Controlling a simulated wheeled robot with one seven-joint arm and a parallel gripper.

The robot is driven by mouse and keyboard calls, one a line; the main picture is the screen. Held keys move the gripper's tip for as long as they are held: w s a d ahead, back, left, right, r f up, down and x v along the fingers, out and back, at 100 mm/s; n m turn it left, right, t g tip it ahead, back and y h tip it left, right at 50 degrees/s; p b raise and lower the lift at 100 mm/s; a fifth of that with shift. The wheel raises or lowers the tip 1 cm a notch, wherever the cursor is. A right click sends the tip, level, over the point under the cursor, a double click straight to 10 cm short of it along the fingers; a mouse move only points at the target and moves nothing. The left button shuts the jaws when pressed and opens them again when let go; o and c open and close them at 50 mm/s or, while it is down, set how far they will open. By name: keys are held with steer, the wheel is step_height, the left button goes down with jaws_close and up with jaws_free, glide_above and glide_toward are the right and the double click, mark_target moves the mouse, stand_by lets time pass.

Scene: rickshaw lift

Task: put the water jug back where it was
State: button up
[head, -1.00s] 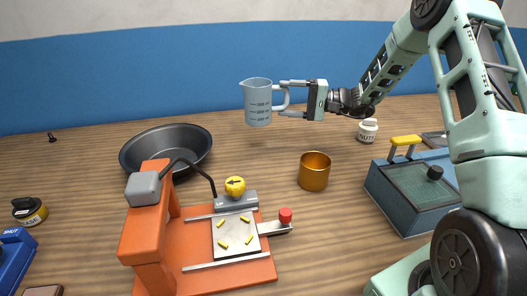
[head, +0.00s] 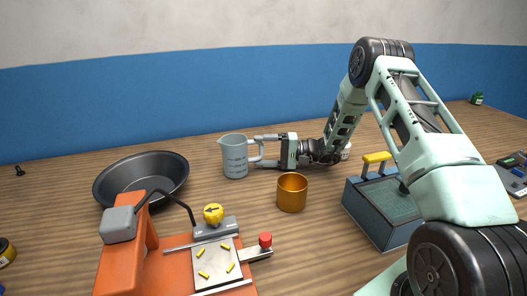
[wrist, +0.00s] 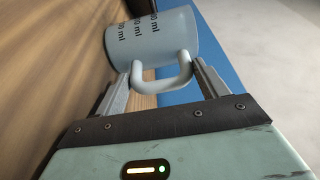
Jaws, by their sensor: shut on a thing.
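The water jug (head: 234,156) is a grey-blue measuring jug with dark markings. In the head view it is upright, low at the table's far part, between the dark pan and the orange-gold cup. Its base looks at or very near the table; I cannot tell whether it touches. My gripper (head: 266,151) is to its right and shut on the jug's handle. In the wrist view the jug (wrist: 155,38) lies ahead of the fingers, with its handle (wrist: 165,82) between them.
The gold cup (head: 292,192) stands close in front of my gripper. A dark pan (head: 112,185) is left of the jug. An orange machine (head: 130,250) is at front left, and a blue-grey box with a yellow handle (head: 370,218) at right. Table right of the box is partly free.

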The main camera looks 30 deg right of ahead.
steer(key=shift+f, duration=0.2)
steer(key=o, duration=1.3)
steer(key=shift+c, duration=0.2)
steer(key=shift+r, duration=0.2)
steer(key=b+v, duration=0.2)
steer(key=v, duration=1)
steer(key=shift+b, duration=0.3)
steer(key=shift+r, duration=0.1)
